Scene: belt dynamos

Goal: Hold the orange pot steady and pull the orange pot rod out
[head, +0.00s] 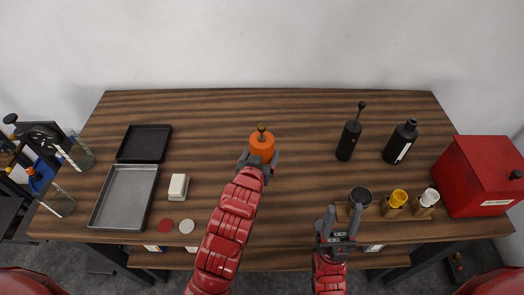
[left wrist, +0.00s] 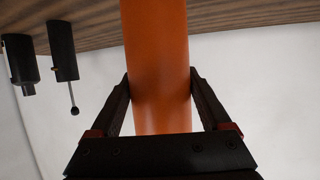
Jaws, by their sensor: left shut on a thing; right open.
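The orange pot (head: 262,147) stands upright on the wooden table, near its middle. Its rod (head: 261,129) sticks up from the top and ends in a dark brass knob. My left gripper (head: 260,160) is shut on the pot's body, with one finger on each side. In the left wrist view the orange pot (left wrist: 157,60) fills the space between the fingers, and its rod is out of sight. My right gripper (head: 338,222) is open and empty near the table's front edge, to the right of and nearer than the pot.
A black bottle with a rod (head: 349,140) and another black bottle (head: 399,143) stand right of the pot. Several cups (head: 397,198) and a red box (head: 484,176) are at the right. A metal tray (head: 125,197), black tray (head: 144,144) and white block (head: 178,188) lie left.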

